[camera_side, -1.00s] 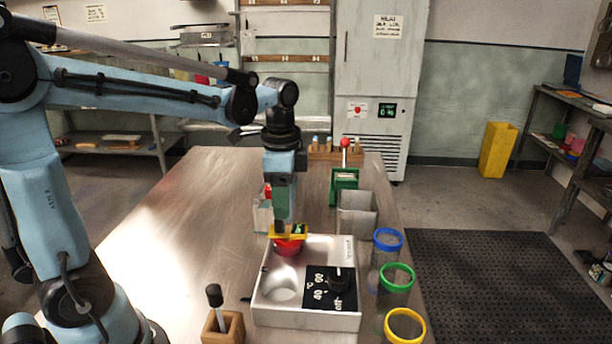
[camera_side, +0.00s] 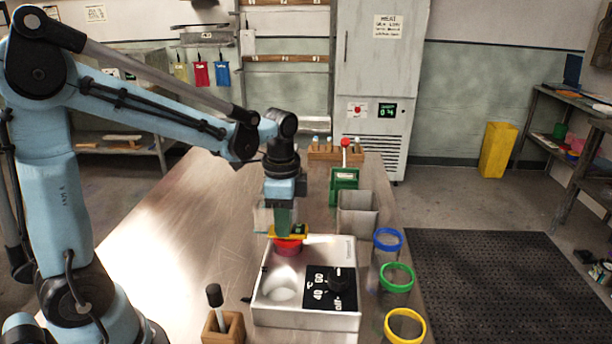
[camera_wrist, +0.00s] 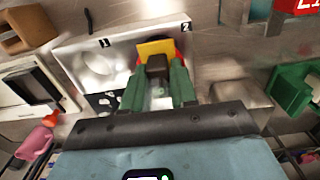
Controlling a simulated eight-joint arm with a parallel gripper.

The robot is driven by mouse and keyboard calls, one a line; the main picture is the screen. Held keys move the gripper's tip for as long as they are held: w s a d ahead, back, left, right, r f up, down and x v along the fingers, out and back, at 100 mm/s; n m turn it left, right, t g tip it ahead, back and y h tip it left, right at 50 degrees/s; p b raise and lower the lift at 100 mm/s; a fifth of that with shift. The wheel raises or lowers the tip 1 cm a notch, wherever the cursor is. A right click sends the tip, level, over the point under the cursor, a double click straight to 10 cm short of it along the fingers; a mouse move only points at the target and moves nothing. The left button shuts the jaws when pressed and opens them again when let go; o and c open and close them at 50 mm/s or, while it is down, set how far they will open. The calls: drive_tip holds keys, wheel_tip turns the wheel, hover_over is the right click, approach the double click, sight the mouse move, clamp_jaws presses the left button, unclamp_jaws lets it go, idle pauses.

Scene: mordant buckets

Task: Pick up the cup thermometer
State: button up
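A yellow piece with a dark block on top, which looks like the cup thermometer (camera_wrist: 155,47), sits on the red cup in the wrist view. In the side view its yellow edge (camera_side: 300,231) shows above the red cup (camera_side: 288,247). The cup stands in the back well, marked 2, of the metal bath unit (camera_side: 300,319). My gripper (camera_wrist: 158,78) points down over it, its green fingers on either side of the dark block with what looks like a narrow gap. The fingers look open. The thermometer's lower part is hidden.
The bath's front well (camera_side: 284,293) is empty beside a black dial (camera_side: 338,281). Blue, green and yellow-rimmed beakers (camera_side: 397,277) stand to its right. A grey container (camera_side: 357,213) and green device (camera_side: 344,183) are behind. A wooden block (camera_side: 223,328) holds a black-handled tool in front.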

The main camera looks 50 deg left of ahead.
clamp_jaws()
drive_tip(key=shift+r, duration=0.15)
wheel_tip(320, 180, up, 9)
drive_tip(key=shift+r, duration=0.1)
drive_tip(key=shift+w+a+r, duration=0.15)
drive_tip(key=shift+r, duration=0.05)
drive_tip(key=w+a, duration=0.4)
drive_tip(key=a, duration=0.4)
drive_tip(key=w+a, duration=0.4)
drive_tip(key=a, duration=0.5)
drive_tip(key=shift+w+r, duration=0.2)
drive_tip(key=shift+r, duration=0.15)
